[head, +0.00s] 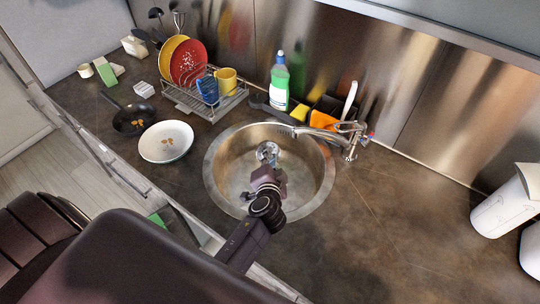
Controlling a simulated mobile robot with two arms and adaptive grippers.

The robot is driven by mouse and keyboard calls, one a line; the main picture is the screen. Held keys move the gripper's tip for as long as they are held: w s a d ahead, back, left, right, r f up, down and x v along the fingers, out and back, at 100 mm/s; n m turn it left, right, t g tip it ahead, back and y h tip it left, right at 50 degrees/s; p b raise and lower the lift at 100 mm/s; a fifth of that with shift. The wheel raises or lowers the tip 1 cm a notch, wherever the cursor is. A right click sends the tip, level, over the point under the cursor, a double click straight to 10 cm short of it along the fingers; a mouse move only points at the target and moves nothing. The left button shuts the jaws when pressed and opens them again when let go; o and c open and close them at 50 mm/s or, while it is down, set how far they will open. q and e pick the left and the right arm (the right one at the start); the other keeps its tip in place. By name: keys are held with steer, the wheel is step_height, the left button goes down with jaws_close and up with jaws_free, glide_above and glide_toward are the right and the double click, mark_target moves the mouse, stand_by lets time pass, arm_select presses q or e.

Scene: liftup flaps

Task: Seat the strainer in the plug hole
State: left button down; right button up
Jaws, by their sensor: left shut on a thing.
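The round metal sink (222,181) is set in the dark worktop. My left gripper (267,164) reaches over the middle of the bowl from the near side, its fingers pointing to the far side. It is shut on a small shiny round metal piece, the strainer (267,150), at its fingertips. I cannot make out the plug hole; the gripper and strainer cover the middle of the bowl. I cannot tell whether the strainer touches the sink floor or hangs above it. My right gripper is not in view.
The tap (338,137) juts over the sink's far right rim. A green bottle (279,85) and a dish rack (216,101) stand behind. A white plate (166,142) and a black pan (130,120) lie left. The worktop right of the sink is clear up to white canisters (505,207).

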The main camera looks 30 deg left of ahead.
arm_select(q)
steer(key=shift+f+b, duration=1.05)
steer(key=shift+f, duration=0.6)
steer(key=c, duration=1.9)
jaws_free()
step_height(320, 180, up, 7)
steer(key=p, duration=0.6)
steer(key=shift+r, duration=0.15)
